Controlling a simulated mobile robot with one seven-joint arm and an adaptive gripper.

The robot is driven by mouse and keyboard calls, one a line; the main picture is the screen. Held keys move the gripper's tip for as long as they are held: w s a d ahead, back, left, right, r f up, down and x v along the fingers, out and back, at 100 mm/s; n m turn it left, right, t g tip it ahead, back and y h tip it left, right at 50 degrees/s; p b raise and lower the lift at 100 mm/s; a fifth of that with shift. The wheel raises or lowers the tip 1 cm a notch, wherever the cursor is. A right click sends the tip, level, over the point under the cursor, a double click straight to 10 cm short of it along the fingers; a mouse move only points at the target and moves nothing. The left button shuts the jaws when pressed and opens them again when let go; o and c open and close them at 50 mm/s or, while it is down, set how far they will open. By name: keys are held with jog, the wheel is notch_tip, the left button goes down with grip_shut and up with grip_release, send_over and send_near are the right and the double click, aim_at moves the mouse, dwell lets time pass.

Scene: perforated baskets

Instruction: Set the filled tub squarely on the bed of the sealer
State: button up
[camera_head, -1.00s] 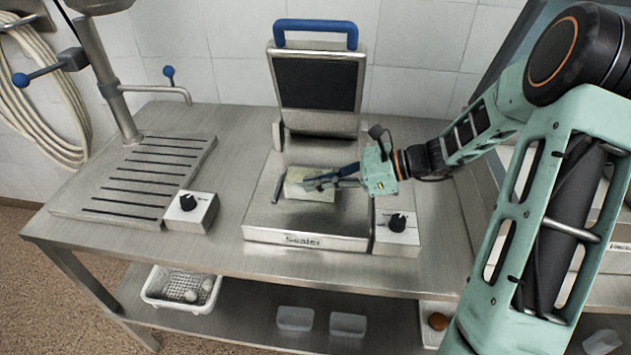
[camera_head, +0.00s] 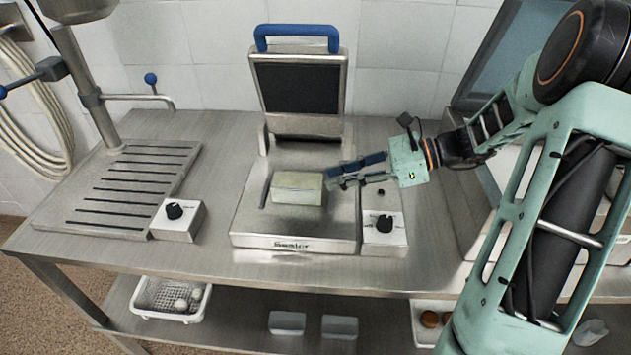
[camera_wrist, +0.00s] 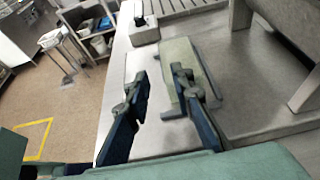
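The filled tub (camera_head: 298,181), a pale, greenish rectangular block, sits upright on the steel bed (camera_head: 250,226) of the sealer. It lies towards the bed's left, close to a thin dark bar (camera_head: 265,190). In the wrist view the tub (camera_wrist: 178,52) shows beyond my fingertips, partly covered by the right finger. My gripper (camera_head: 332,181) is at the tub's right side, its fingers spread and empty in the wrist view (camera_wrist: 160,90). I cannot tell whether a finger touches the tub. The sealer's blue-handled lid (camera_head: 300,85) stands raised behind.
A control box with a black knob (camera_head: 384,226) stands right of the bed. Another knob box (camera_head: 178,219) and a slotted drain plate (camera_head: 125,185) are to the left. A white basket (camera_head: 170,300) and clear tubs (camera_head: 287,323) are on the lower shelf.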

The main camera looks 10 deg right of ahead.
jog(key=shift+v, duration=1.65)
